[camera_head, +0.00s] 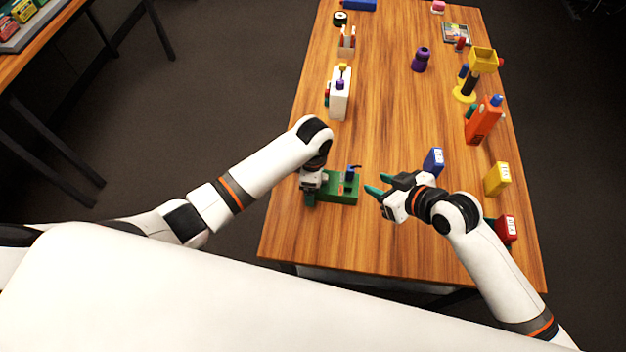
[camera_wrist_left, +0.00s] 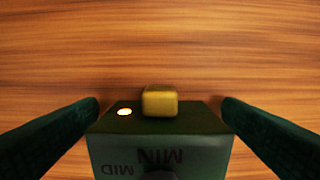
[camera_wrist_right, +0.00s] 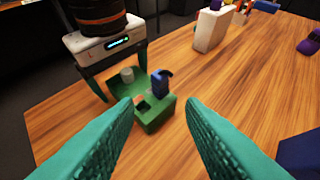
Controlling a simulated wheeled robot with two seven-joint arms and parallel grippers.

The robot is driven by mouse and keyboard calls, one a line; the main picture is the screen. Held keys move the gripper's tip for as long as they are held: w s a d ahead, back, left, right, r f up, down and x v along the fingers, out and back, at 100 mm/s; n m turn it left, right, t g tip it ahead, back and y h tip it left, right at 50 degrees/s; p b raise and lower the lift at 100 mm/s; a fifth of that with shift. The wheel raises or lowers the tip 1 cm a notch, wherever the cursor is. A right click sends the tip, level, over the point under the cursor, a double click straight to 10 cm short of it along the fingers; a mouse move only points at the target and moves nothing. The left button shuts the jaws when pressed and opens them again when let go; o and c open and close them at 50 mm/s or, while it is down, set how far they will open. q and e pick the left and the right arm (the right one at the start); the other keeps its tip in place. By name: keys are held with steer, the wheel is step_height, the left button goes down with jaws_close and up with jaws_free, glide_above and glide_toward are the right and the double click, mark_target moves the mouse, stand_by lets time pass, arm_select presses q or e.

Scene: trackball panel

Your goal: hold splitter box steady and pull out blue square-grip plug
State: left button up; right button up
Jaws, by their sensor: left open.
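The green splitter box (camera_head: 343,188) lies near the table's front left edge. The dark blue plug (camera_head: 350,174) stands upright in its top, and in the right wrist view it (camera_wrist_right: 160,84) sits beside an empty square socket. My left gripper (camera_head: 309,196) is open over the box's left end. In the left wrist view its fingers flank the box (camera_wrist_left: 160,155), with small gaps showing; a yellowish block (camera_wrist_left: 160,101) and a lit spot are at the box. My right gripper (camera_head: 374,198) is open and empty, right of the box, its fingers pointing toward it.
A blue block (camera_head: 433,161), a yellow block (camera_head: 497,179) and a red block (camera_head: 506,228) stand to the right. A white box (camera_head: 339,95) with coloured parts stands behind the splitter box. The middle of the table (camera_head: 390,120) is clear.

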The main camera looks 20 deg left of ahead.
arm_select(q)
steer(key=shift+c, duration=0.6)
steer(key=c, duration=0.9)
steer(key=shift+c, duration=0.5)
arm_select(e)
steer(key=shift+o, duration=0.7)
steer(key=w+a+n+g, duration=0.1)
steer(key=w+a+n+g+h, duration=0.1)
steer(key=w+a, duration=0.1)
steer(key=shift+f+h, duration=0.2)
steer(key=shift+h, duration=0.1)
step_height(320, 180, up, 7)
steer(key=n+g+h, duration=0.4)
steer(key=n+h, duration=0.2)
steer(key=n, duration=0.1)
glide_above(351, 168)
steer(key=shift+h, duration=0.3)
step_height(351, 168, down, 12)
steer(key=shift+r, duration=0.1)
jaws_close()
